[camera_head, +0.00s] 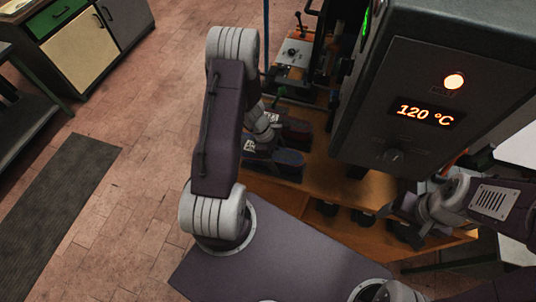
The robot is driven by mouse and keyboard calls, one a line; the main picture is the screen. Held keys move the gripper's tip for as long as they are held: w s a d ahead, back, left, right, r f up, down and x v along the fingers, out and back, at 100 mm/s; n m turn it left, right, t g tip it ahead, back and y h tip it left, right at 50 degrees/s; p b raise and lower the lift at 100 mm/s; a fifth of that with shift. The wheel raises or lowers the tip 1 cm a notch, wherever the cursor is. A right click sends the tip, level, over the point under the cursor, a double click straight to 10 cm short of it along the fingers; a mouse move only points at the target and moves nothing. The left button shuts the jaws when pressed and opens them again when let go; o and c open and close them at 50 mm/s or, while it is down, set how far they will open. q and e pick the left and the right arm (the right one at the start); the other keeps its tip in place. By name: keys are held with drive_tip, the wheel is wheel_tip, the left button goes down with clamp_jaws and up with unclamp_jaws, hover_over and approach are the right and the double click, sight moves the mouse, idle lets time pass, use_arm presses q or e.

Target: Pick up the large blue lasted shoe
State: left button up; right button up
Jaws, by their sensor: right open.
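A blue lasted shoe (287,158) lies on the wooden bench top, near its left edge, left of the grey press housing. A dark red shoe (296,131) lies just behind it. Pale labels show at the left ends of both shoes. My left gripper (265,136) is over the left part of the shoes, largely hidden by my own arm. I cannot tell whether it touches a shoe or whether its jaws are open. My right gripper (411,220) is open, below and right of the press housing, near the front of the bench.
The large grey press housing (400,145) with a lit 120 °C display overhangs the wooden bench (365,187). Several dark items sit in the shelf below the bench top. A metal fixture (293,54) stands behind the shoes. Floor at left is clear, with a grey mat (62,205).

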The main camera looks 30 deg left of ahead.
use_arm(q)
clamp_jaws()
drive_tip(key=shift+r, duration=0.1)
